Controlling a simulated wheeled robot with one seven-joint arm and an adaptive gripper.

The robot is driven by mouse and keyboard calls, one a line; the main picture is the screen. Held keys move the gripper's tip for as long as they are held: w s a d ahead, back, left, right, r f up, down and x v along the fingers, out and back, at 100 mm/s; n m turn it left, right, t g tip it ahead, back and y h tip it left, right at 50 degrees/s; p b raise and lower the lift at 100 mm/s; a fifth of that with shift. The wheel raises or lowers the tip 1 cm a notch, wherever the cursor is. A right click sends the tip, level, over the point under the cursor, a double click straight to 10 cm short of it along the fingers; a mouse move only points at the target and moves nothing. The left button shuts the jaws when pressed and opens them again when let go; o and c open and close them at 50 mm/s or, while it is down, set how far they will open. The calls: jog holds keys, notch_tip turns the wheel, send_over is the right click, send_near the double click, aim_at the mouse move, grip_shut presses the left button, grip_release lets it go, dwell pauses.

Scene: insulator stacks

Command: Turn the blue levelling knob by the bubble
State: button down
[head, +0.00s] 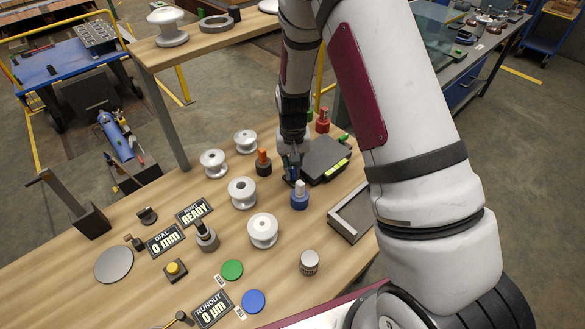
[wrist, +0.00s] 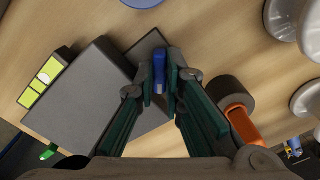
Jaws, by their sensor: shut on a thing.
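The blue levelling knob (wrist: 160,72) is a narrow blue piece on a dark flat plate beside a dark grey box. The bubble (wrist: 40,84) is a bright yellow-green vial with a white middle on the box, at the left in the wrist view; it also shows in the head view (head: 337,170). My gripper (wrist: 161,80) points down with its two fingertips shut on the knob, one on each side. In the head view my gripper (head: 292,166) is left of the box, and it mostly hides the knob.
An orange-handled tool (head: 263,162) stands close to my gripper, at its right in the wrist view. A blue-based piece with a white top (head: 299,196) stands just in front. Several white insulators (head: 263,231) stand left and front. A grey open tray (head: 352,214) lies right.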

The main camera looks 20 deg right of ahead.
aim_at(293, 171)
jog(key=shift+n, duration=1)
jog(key=c, duration=1.7)
grip_release()
jog(key=shift+r, duration=4)
